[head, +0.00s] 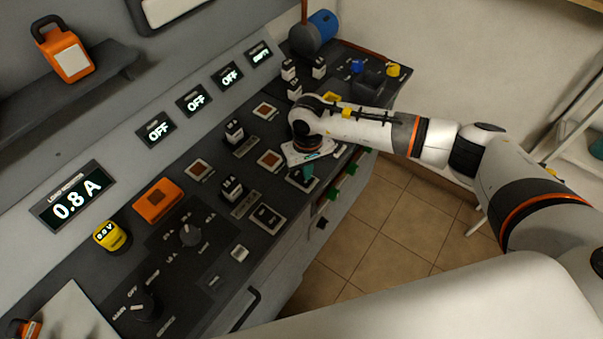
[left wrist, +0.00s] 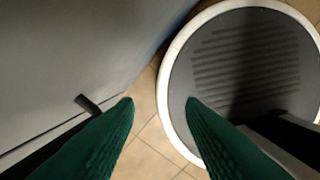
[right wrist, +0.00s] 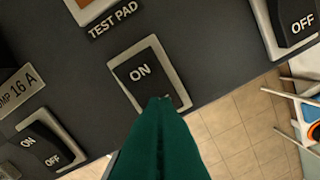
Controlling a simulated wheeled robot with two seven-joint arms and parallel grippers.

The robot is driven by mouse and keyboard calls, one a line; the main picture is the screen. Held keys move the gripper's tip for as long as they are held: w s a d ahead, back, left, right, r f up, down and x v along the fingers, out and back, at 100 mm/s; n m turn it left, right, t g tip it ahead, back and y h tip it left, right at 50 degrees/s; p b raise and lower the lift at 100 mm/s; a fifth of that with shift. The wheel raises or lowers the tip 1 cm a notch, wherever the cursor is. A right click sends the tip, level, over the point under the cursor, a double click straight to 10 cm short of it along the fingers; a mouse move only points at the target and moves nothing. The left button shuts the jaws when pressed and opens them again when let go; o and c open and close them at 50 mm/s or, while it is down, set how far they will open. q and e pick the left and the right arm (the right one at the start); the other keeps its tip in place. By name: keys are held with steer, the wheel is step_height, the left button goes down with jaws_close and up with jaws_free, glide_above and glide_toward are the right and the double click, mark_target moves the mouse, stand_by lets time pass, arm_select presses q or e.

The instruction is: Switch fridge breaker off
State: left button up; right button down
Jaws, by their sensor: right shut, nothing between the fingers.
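In the right wrist view a black rocker switch (right wrist: 138,75) in a pale frame shows ON at its far half. My right gripper (right wrist: 160,102) is shut and empty, its green tips over the near half, hiding most of the lettering there. I cannot tell whether they touch it. The head view shows the right gripper (head: 308,171) low over the panel's front edge. No fridge label is readable, so I cannot tell which rocker is the fridge breaker. My left gripper (left wrist: 160,101) is open and empty in the left wrist view, above the floor beside the cabinet.
Other rockers lie left (right wrist: 42,145) and right (right wrist: 293,22) in the right wrist view. The sloped panel carries a 0.8 A display (head: 74,198), several OFF displays, a rotary knob (head: 190,236) and a yellow 0.5 V meter (head: 110,236). A round grey-topped object (left wrist: 245,75) stands beside my left gripper.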

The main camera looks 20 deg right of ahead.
step_height(320, 180, up, 6)
steer(key=p, duration=0.2)
steer(key=shift+r, duration=0.15)
stand_by(0.6)
